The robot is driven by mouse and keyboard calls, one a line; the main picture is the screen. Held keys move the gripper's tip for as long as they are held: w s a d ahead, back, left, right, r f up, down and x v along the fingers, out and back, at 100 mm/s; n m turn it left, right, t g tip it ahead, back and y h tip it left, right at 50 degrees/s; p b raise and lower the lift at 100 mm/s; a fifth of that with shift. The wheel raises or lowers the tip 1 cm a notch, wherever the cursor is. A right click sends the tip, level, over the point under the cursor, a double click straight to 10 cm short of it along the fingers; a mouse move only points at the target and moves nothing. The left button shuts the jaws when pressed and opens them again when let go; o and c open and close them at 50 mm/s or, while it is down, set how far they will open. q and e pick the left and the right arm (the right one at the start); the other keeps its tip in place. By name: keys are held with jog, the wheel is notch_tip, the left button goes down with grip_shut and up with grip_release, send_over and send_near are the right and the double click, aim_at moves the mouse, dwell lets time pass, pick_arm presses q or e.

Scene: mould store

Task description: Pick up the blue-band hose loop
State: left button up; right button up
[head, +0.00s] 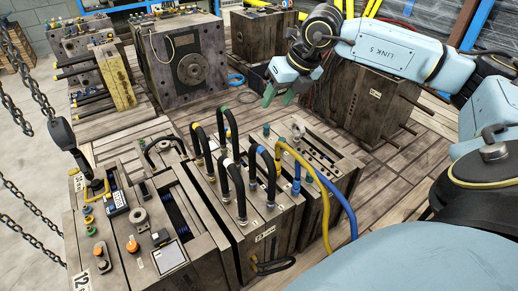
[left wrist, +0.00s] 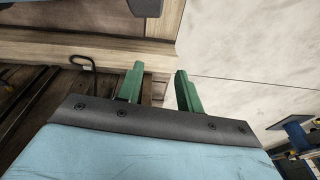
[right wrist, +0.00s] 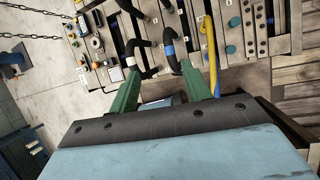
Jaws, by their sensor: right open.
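The blue-band hose loop (head: 264,165) is a black arched hose at the front right of several black loops on a dark mould block. Its blue band shows in the right wrist view (right wrist: 168,50), ahead of the fingertips. My right gripper (head: 278,95) is open and empty, behind and above the loops, with green fingers pointing down. In its wrist view (right wrist: 160,72) the hose lies ahead, between the finger directions; I cannot tell the exact distance. My left gripper (left wrist: 159,82) shows only in its own wrist view, open and empty, away from the loop.
A white-band loop (head: 232,180) stands close to the left of the blue-band one. A yellow hose (head: 322,200) and a blue hose (head: 345,205) arch down close on the right. A big mould block (head: 188,60) stands behind. Chains (head: 28,85) hang at the left.

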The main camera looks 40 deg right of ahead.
jog(key=b, duration=0.7)
send_near(258, 152)
jog(key=d+r, duration=0.2)
jog(key=x, duration=0.2)
jog(key=b+x, duration=0.1)
jog(key=x, duration=0.2)
jog(key=b+x, duration=0.1)
jog(key=x, duration=0.2)
jog(key=shift+s+a+f, duration=0.15)
jog(key=shift+s+f, duration=0.05)
jog(key=shift+s, duration=0.2)
jog(key=b+x, duration=0.1)
jog(key=x, duration=0.4)
jog(key=shift+w+r+b, duration=0.1)
jog(key=shift+w+b, duration=0.1)
jog(key=shift+b, duration=0.1)
jog(key=shift+w+f, duration=0.25)
jog(key=shift+f, duration=0.2)
pick_arm(q)
jog(key=w+d+r, duration=0.1)
jog(key=w+r, duration=0.2)
jog(key=r, duration=0.3)
jog(key=w+d+r+t, duration=0.1)
jog(key=w+d+r, duration=0.1)
jog(key=r, duration=0.3)
jog(key=shift+w+r, duration=0.4)
pick_arm(e)
jog(key=shift+c, duration=0.5)
grip_shut()
